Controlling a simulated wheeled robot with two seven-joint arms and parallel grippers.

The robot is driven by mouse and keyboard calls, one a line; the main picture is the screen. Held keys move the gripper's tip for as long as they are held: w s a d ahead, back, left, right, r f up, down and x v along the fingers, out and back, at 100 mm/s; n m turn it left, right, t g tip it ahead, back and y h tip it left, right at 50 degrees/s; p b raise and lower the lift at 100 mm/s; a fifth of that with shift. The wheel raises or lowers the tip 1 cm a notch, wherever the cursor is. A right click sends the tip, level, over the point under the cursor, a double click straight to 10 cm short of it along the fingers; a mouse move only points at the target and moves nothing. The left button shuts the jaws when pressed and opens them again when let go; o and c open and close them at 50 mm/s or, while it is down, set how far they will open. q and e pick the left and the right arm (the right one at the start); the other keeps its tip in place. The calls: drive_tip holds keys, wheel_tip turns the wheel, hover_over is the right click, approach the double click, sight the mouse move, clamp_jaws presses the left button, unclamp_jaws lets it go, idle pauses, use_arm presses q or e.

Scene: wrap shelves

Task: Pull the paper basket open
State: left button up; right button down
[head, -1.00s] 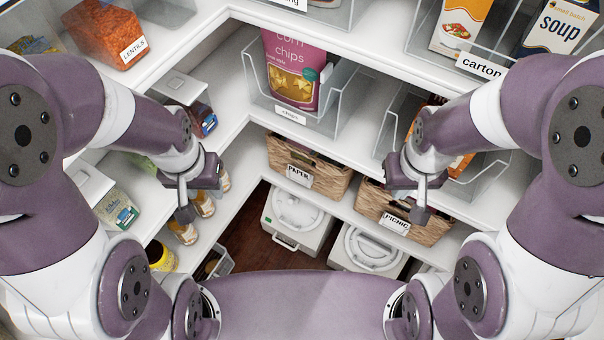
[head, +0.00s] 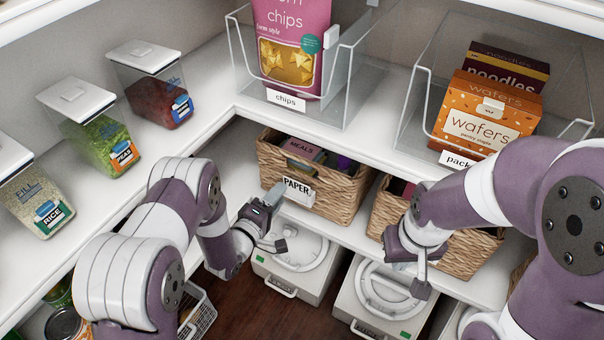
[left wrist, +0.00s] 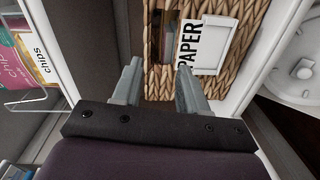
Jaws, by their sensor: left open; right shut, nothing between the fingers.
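The paper basket (head: 330,192) is a woven tan basket on the lower shelf, with a white PAPER label (head: 299,191) on its front and boxes inside, one reading MEALS. My left gripper (head: 279,215) is just in front of the basket's lower front, near the label. In the left wrist view the open fingers (left wrist: 157,88) point at the woven front (left wrist: 222,85), with a dark handle opening (left wrist: 168,40) between and beyond them. The right fingertip lies by the PAPER label (left wrist: 207,45). Contact cannot be told. My right gripper (head: 408,276) is shut and empty, before the neighbouring basket.
A second woven basket (head: 468,252) stands to the right, partly behind my right arm. White lidded bins (head: 290,262) stand below the shelf. Clear bins with chips (head: 292,50) and wafers (head: 480,118) sit above. Lidded jars (head: 95,130) line the left shelf.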

sight(301, 163)
use_arm(q)
drive_tip(key=shift+n+t, duration=0.4)
drive_tip(key=shift+n, duration=0.3)
drive_tip(key=b+x, duration=0.1)
drive_tip(key=x, duration=0.3)
drive_tip(key=r+x, duration=0.1)
drive_tip(key=x, duration=0.2)
drive_tip(key=b+x, duration=0.1)
drive_tip(key=x, duration=0.3)
drive_tip(key=shift+w+d+r+b, duration=0.3)
drive_tip(key=shift+w+d, duration=0.25)
drive_tip(key=shift+w, duration=0.2)
clamp_jaws()
